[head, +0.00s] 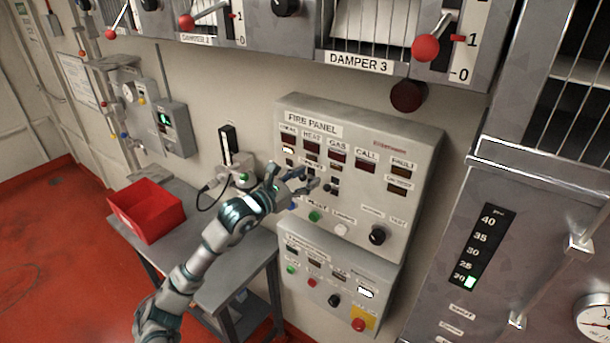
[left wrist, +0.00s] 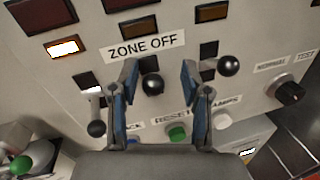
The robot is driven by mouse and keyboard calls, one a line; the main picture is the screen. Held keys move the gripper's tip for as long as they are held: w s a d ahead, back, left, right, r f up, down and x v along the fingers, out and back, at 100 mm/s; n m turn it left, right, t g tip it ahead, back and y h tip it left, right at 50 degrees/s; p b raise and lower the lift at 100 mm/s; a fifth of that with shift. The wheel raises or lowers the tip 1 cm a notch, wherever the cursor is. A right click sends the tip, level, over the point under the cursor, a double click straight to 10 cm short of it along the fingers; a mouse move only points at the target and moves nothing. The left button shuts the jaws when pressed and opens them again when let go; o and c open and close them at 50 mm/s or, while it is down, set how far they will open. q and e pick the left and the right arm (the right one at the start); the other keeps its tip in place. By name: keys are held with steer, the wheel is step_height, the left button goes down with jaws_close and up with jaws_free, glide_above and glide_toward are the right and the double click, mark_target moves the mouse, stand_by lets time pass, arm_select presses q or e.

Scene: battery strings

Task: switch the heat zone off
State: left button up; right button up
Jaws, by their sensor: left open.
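The grey fire panel (head: 405,150) is on the wall, with SMOKE, HEAT, GAS and CALL columns; the heat display (head: 311,143) is dark. My left gripper (head: 303,184) is at the row of black-knobbed switches under the displays. In the left wrist view a ZONE OFF label (left wrist: 146,47) is above these switches. My left gripper (left wrist: 160,84) is open, its fingers on either side of the middle switch knob (left wrist: 153,85), apparently the heat one. Contact cannot be told. Other switch knobs are at left (left wrist: 96,129) and right (left wrist: 229,66). My right gripper is not in view.
A lit white indicator (left wrist: 62,48) is at the left column. Below are a green button (left wrist: 177,134), a white button (left wrist: 222,121) and a rotary knob (left wrist: 290,91). A red bin (head: 150,215) stands on a grey table. Damper levers (head: 426,47) hang above.

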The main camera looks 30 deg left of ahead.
arm_select(q)
steer(key=shift+a+f, duration=0.1)
steer(key=shift+a, duration=0.45)
steer(key=shift+c, duration=0.7)
steer(key=shift+a+f, duration=0.1)
steer(key=shift+a, duration=0.05)
steer(key=c, duration=0.4)
jaws_close()
steer(key=shift+s+d+r, duration=0.1)
steer(key=shift+d+r, duration=0.1)
steer(key=shift+d, duration=0.05)
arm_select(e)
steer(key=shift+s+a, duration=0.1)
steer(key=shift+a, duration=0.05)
arm_select(q)
steer(key=shift+b, duration=0.6)
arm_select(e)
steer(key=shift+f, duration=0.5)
